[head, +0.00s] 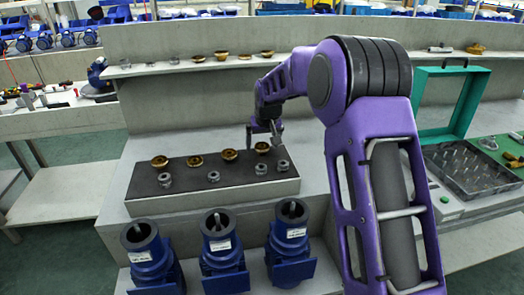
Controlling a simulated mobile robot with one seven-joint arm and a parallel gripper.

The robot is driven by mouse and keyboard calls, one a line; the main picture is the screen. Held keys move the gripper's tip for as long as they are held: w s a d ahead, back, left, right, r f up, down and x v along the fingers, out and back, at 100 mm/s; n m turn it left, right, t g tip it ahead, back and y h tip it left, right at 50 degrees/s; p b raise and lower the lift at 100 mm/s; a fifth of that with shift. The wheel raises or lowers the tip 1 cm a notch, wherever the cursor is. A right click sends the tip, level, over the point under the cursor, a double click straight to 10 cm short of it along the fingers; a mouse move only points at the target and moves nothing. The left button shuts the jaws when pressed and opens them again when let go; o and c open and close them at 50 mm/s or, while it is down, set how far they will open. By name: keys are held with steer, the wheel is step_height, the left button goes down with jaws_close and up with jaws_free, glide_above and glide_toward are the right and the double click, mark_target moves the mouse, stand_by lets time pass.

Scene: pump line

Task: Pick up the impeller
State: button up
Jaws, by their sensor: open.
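Several brass-coloured impellers stand in a row on a dark mat (234,175) on the grey bench. One impeller (160,162) is at the left end, then one impeller (195,161), one impeller (229,155), and one impeller (262,147) at the right end. My gripper (265,143) points down at the right-end impeller and partly overlaps it in the picture. My gripper is open, with its fingers at about that impeller's height. I cannot tell whether they touch it. Several grey metal rings (213,176) lie in a row nearer me.
Blue pump housings (222,244) stand in front of the mat. A shelf (190,66) behind holds more brass and grey parts. On the right are a clear-walled box (470,170) and an upright green frame (450,100). A white side table (60,192) is at left.

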steer(key=shift+w+f, duration=0.15)
steer(key=shift+f, duration=0.15)
steer(key=shift+c, duration=0.3)
jaws_close()
